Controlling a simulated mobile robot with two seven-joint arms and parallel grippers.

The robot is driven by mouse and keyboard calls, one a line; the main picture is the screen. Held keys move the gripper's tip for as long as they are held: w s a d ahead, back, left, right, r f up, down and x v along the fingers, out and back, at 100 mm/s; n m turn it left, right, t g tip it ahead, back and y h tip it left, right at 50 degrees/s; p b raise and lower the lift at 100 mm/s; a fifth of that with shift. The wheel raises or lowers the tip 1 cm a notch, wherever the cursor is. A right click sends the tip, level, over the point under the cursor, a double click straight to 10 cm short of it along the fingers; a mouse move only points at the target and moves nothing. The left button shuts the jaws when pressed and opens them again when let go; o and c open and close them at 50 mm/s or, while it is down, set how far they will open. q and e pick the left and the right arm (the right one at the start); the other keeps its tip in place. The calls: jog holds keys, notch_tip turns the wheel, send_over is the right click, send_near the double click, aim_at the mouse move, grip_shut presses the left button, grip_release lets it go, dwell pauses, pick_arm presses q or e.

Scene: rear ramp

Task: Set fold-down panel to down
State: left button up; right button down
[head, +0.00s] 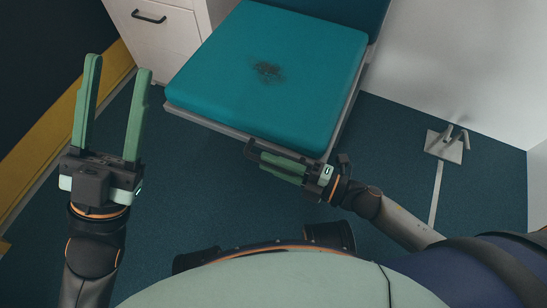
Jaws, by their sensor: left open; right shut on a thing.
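The fold-down panel (300,50) is a teal padded, seat-like slab with a grey frame edge and a dark smudge on top. It looks roughly level, low over the floor. My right gripper (268,161) is at the panel's front edge, shut on a dark bar-like handle (249,147) there. Its fingers hide most of the handle. My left gripper (118,68) is open and empty, to the left of the panel, with its green fingers pointing up in the picture and touching nothing.
A white cabinet (165,38) with a dark handle stands at the panel's left. A yellow strip (50,130) runs along the left edge. A metal floor bracket (445,146) sits at the right near a white wall (470,60). Blue floor (190,190) lies clear in front.

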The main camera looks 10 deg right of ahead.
jog(key=shift+f+b, duration=0.3)
jog(key=shift+f, duration=0.3)
pick_arm(q)
jog(key=shift+d+f, duration=0.15)
jog(key=shift+f, duration=0.5)
pick_arm(e)
jog(key=shift+d+f, duration=0.1)
jog(key=shift+f, duration=0.15)
jog(key=c, duration=0.8)
grip_release()
jog(key=shift+w+f, duration=0.1)
jog(key=shift+c, duration=0.2)
pick_arm(q)
jog(key=shift+w, duration=0.1)
